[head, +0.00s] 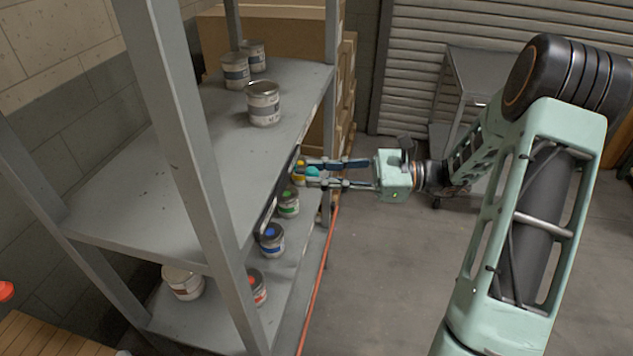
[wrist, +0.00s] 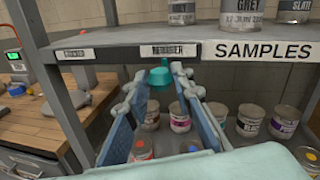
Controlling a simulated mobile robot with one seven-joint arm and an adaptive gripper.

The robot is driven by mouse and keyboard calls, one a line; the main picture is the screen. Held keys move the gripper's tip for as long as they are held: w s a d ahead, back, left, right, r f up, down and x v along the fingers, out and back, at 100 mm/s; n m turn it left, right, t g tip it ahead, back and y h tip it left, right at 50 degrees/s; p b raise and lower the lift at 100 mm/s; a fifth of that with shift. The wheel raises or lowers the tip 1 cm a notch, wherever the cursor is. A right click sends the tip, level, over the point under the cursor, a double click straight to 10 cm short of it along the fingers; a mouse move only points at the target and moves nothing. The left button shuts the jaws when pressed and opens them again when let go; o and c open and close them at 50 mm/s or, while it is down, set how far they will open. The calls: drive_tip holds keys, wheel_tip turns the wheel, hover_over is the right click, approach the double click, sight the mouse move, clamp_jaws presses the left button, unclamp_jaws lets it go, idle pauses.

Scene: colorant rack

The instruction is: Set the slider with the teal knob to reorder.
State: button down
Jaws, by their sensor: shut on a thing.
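The teal knob (head: 312,172) is at the front edge of the middle shelf, and it also shows in the wrist view (wrist: 160,76). My gripper (head: 306,173) is shut on it, one finger to each side. In the wrist view the knob sits just below a small label (wrist: 173,50) that seems to read REORDER. Another small label (wrist: 75,54), too blurred to read, is further left along the same edge. The slider's track is mostly hidden by the shelf edge and my fingers.
The grey shelf (head: 130,200) carries cans on top, and more stand on the level below. A SAMPLES label (wrist: 258,50) is right of the knob. A shelf post (wrist: 55,90) stands at left, with a wooden bench (wrist: 22,125) beyond. Open floor lies below my arm.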

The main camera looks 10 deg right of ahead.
drive_tip(key=shift+w+d, duration=0.15)
drive_tip(key=shift+w, duration=0.2)
drive_tip(key=c, duration=1.7)
unclamp_jaws()
drive_tip(key=shift+w+d, duration=0.1)
drive_tip(key=shift+w, duration=0.05)
drive_tip(key=shift+o, duration=0.2)
drive_tip(key=s+d, duration=0.2)
drive_tip(key=d, duration=0.9)
drive_tip(key=shift+d, duration=0.4)
